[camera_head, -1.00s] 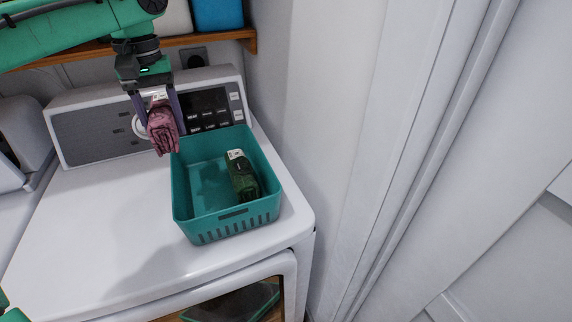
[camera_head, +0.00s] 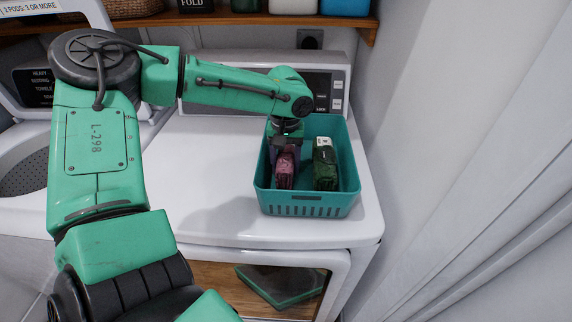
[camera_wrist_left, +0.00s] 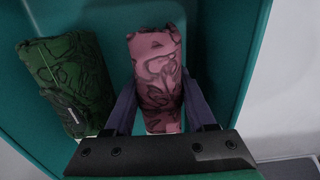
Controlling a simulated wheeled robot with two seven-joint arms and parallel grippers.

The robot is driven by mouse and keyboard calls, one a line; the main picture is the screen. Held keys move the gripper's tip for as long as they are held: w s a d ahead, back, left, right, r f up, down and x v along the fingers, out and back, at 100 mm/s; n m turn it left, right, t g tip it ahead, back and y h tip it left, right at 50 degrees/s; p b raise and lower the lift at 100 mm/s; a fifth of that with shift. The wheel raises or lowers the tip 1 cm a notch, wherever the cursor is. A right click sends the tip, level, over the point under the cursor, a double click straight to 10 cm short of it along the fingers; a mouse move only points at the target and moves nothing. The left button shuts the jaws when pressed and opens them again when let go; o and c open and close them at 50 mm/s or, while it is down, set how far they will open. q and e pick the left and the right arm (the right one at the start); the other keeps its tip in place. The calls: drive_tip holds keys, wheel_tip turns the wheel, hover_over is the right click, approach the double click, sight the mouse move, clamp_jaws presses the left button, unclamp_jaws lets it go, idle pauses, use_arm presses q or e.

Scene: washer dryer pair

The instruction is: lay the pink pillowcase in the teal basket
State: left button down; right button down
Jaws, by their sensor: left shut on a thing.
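The pink pillowcase (camera_head: 284,170) is a rolled bundle with a dark pattern, inside the left part of the teal basket (camera_head: 306,199). My left gripper (camera_head: 285,152) reaches down into the basket from above and is shut on the pillowcase. In the left wrist view the pillowcase (camera_wrist_left: 156,80) lies between the two fingers. Whether it touches the basket floor I cannot tell. The basket stands on the white dryer top. My right gripper is not in view.
A dark green folded bundle (camera_head: 325,165) with a white label lies in the basket's right part, beside the pillowcase. The white dryer top (camera_head: 215,190) is clear left of the basket. A wooden shelf (camera_head: 240,18) runs behind, and a wall stands close on the right.

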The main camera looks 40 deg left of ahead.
sight(286, 155)
use_arm(q)
drive_tip(key=shift+w+d+f, duration=0.1)
drive_tip(key=shift+f, duration=0.1)
drive_tip(key=shift+f, duration=0.1)
drive_tip(key=shift+c, duration=1.1)
unclamp_jaws()
wheel_tip(286, 155, up, 12)
drive_tip(key=shift+r, duration=0.2)
